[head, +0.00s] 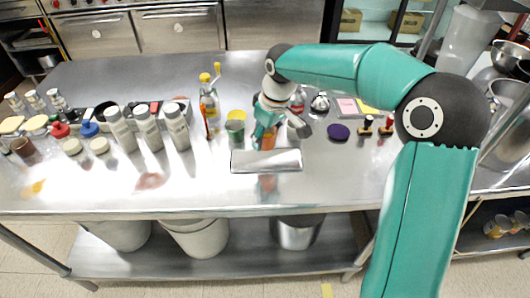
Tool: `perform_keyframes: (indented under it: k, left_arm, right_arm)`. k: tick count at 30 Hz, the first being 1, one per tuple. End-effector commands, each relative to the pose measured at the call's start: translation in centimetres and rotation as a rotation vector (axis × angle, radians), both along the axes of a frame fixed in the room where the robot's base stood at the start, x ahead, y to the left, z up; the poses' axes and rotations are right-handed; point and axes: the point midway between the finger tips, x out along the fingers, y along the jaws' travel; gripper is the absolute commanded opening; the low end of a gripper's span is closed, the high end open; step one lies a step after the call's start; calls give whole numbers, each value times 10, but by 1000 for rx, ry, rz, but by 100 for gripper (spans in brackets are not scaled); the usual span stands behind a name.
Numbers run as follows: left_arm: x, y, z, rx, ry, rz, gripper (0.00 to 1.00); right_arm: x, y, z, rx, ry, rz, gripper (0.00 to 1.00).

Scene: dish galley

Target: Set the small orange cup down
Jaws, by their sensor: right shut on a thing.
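My right gripper (267,136) reaches down over the middle of the steel counter, just behind a shallow metal tray (240,167). It is shut on the small orange cup (268,146), which is mostly hidden by the gripper and shows only as a small orange patch. I cannot tell whether the cup touches the counter. My left gripper is not in view.
A green cup (235,132) and a yellow cup (236,115) stand just left of the gripper. A bottle (209,106) and several white bottles stand farther left. A purple disc (339,132) and stamps lie right. The counter's front strip is clear.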

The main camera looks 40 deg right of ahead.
Motion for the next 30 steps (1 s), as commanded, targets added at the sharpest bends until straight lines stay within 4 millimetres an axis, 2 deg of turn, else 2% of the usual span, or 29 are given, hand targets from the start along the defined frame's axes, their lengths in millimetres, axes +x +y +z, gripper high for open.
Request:
perform_keyframes:
  k: [8, 15, 28, 29, 30]
  left_arm:
    - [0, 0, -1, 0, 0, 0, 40]
    - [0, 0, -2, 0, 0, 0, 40]
    - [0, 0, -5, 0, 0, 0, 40]
    - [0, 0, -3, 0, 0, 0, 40]
    - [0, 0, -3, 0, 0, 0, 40]
  right_arm:
    - [0, 0, -22, 0, 1, 0, 12]
    - [0, 1, -53, 1, 1, 1, 12]
    - [1, 1, -60, 0, -2, 2, 12]
    - [1, 1, -59, 0, -1, 2, 60]
    - [1, 1, -59, 0, -1, 2, 67]
